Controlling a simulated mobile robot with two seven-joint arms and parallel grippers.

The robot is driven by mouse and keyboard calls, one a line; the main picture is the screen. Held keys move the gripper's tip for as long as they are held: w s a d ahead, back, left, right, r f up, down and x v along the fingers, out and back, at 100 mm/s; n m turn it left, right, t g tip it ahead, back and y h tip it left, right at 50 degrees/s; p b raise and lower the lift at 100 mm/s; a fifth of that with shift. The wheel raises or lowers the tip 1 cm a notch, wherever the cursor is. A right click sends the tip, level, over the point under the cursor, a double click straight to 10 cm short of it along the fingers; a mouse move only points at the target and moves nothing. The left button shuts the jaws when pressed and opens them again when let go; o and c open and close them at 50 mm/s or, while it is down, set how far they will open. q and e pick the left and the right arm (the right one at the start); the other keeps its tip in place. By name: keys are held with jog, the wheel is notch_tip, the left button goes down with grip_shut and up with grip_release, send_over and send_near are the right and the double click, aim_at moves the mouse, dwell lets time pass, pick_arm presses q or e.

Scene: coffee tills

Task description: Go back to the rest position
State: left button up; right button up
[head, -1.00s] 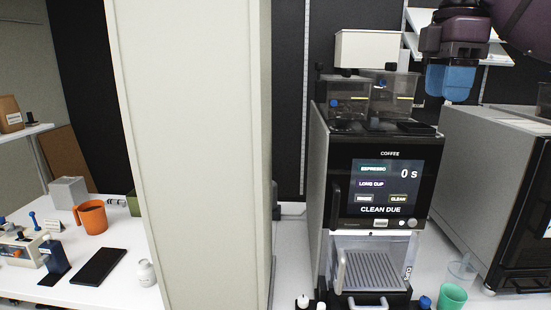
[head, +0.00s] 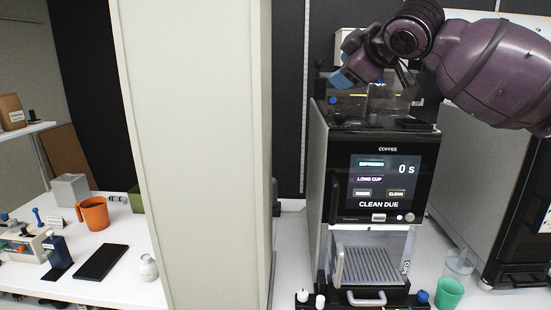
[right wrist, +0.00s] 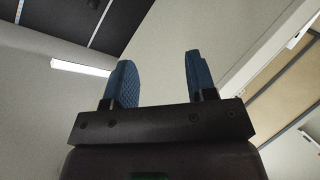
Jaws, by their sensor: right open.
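My right arm reaches in from the right in the head view, in front of the top of the coffee machine (head: 377,185). My right gripper (head: 343,77) is at the arm's left end, beside the machine's upper containers, which it partly hides. In the right wrist view the right gripper (right wrist: 160,82) has its two blue fingers apart, with nothing between them. My left gripper is not in view.
A tall pale panel (head: 200,150) stands left of the machine. A green cup (head: 449,293) and a clear cup (head: 459,263) stand at the machine's right. An orange mug (head: 93,214) and a black slab (head: 100,262) are on the left counter.

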notch_tip(320, 180, down, 23)
jog(key=s+a+m+t+y+b, duration=0.1)
jog(key=a+m+t+y, duration=0.1)
jog(key=t+y, duration=0.15)
jog(key=s+d+f+m+h, duration=0.2)
jog(key=s+d+f+m, duration=0.3)
jog(key=f, duration=0.6)
jog(key=s+d+f+m+h+b, duration=0.1)
jog(key=s+d+f+h, duration=0.15)
jog(key=s+f, duration=0.6)
jog(key=s+d+f+m+h, duration=0.25)
jog(key=s+d+f, duration=0.25)
jog(key=f, duration=0.7)
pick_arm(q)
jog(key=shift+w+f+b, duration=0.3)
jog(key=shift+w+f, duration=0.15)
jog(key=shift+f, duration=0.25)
pick_arm(e)
jog(key=s+d+f+m+g+h, duration=0.2)
jog(key=s+d+f+m+g, duration=0.1)
jog(key=s+f, duration=1.1)
jog(key=s+g, duration=0.1)
jog(key=s, duration=0.1)
jog(key=shift+s, duration=0.4)
